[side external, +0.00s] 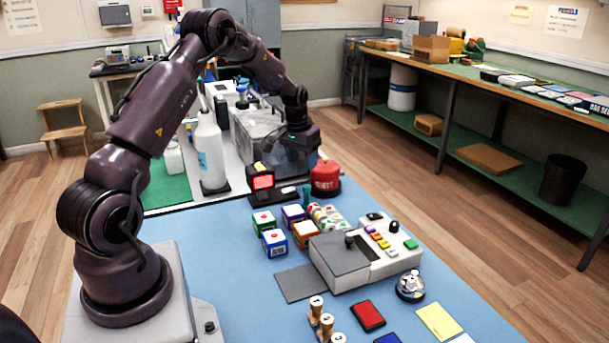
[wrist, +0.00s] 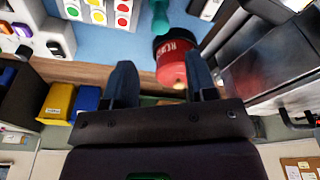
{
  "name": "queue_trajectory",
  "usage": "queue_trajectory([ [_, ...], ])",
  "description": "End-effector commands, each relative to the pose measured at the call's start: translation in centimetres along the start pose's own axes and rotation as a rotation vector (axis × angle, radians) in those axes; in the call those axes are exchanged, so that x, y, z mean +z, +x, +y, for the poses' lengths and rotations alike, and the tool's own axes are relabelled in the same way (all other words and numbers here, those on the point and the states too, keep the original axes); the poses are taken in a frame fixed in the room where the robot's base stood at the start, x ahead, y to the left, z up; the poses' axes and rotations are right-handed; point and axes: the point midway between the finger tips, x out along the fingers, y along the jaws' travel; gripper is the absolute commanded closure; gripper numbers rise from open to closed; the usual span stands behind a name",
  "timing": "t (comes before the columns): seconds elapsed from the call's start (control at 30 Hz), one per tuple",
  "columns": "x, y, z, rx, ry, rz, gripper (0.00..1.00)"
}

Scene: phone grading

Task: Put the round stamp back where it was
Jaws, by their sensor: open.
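Several small stamps with wooden bodies and pale marked tops stand at the front edge in the side view, the rearmost stamp (side external: 316,306) upright. I cannot tell which of them is the round stamp; the lower ones are cut by the frame edge. My gripper (side external: 291,163) is over the far part of the blue table, behind and left of the red container marked REJECT (side external: 325,177). In the wrist view my gripper (wrist: 161,80) is open, its two dark fingers apart. The red container (wrist: 173,62) appears between and beyond them. No stamp shows between the fingers.
Colored cubes (side external: 275,242) and a grey button console (side external: 378,246) stand mid-table. A clear-domed round object (side external: 410,286), a red pad (side external: 367,316) and a yellow sheet (side external: 439,320) lie nearer. A tall white bottle (side external: 210,150) stands left of my gripper.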

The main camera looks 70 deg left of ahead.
Motion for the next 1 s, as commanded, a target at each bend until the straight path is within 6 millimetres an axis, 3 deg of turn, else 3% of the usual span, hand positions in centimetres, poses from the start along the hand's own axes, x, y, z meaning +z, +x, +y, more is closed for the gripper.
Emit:
queue_trajectory([
  [0.27,0.0,-3.3,0.4,0.001,0.006,0.004,0.48],
  [0.37,0.3,-5.8,2.2,0.002,0.032,0.021,0.48],
  [0.47,1.5,-9.9,5.4,0.006,0.080,0.053,0.48],
  [0.57,4.0,-14.6,9.2,0.014,0.139,0.091,0.48],
  [0.7,8.9,-20.1,13.5,0.034,0.220,0.146,0.48],
  [0.9,17.8,-25.2,17.1,0.078,0.332,0.223,0.48],
  [1.0,22.1,-26.3,17.9,0.105,0.382,0.258,0.48],
])
